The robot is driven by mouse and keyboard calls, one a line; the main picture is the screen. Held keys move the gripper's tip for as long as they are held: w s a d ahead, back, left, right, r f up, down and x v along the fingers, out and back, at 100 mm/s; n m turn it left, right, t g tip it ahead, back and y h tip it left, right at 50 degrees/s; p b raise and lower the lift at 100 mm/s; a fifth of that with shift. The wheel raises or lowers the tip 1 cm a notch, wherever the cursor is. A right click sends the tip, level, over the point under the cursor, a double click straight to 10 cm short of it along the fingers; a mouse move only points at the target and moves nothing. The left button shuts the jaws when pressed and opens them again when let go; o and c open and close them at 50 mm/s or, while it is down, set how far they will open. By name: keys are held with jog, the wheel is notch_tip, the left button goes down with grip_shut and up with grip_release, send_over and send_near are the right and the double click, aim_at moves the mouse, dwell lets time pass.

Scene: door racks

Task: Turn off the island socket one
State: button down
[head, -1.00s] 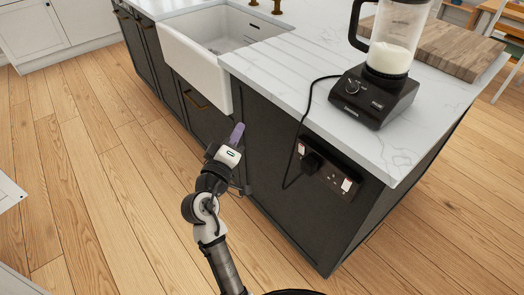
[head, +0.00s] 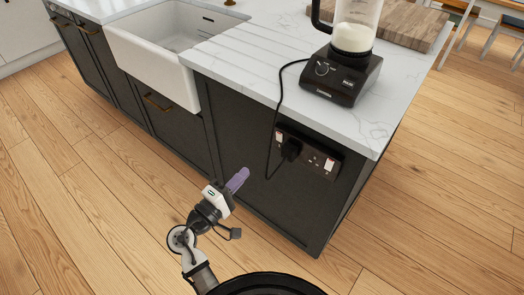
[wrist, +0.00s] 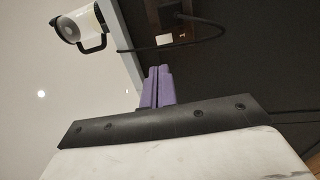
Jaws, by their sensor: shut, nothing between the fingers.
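The island socket (head: 307,154) is a dark double plate on the end panel of the dark island, under the white worktop. A black plug (head: 291,149) sits in its left outlet, with a cable running up to the blender. A white switch (head: 279,137) shows at its left end and another (head: 328,165) at its right end. Their on or off positions are too small to tell. My gripper (head: 240,178), with purple fingers, is shut and empty, left of and below the socket and apart from it. In the wrist view the fingers (wrist: 157,88) are together, with the plug (wrist: 170,14) beyond them.
A blender (head: 345,65) with white contents stands on the worktop (head: 250,65) above the socket. Its black cable (head: 274,120) hangs down the panel. A white sink (head: 160,55) is at the left, and a wooden board (head: 405,22) lies behind.

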aim_at(280, 134)
jog(key=p+x, duration=0.2)
jog(key=x, duration=0.4)
jog(key=p+x, duration=0.2)
jog(key=x, duration=0.5)
jog(key=shift+r, duration=0.2)
jog(key=shift+w+d+f, duration=0.1)
jog(key=shift+w+d, duration=0.1)
jog(key=shift+w, duration=0.15)
jog(key=shift+w+d, duration=0.15)
jog(key=shift+w+d+r+p, duration=0.1)
jog(key=shift+r+p, duration=0.5)
jog(key=shift+r, duration=0.1)
jog(key=shift+r+p, duration=0.15)
jog(key=shift+p, duration=0.35)
jog(key=shift+f+b, duration=0.3)
jog(key=shift+b, duration=0.05)
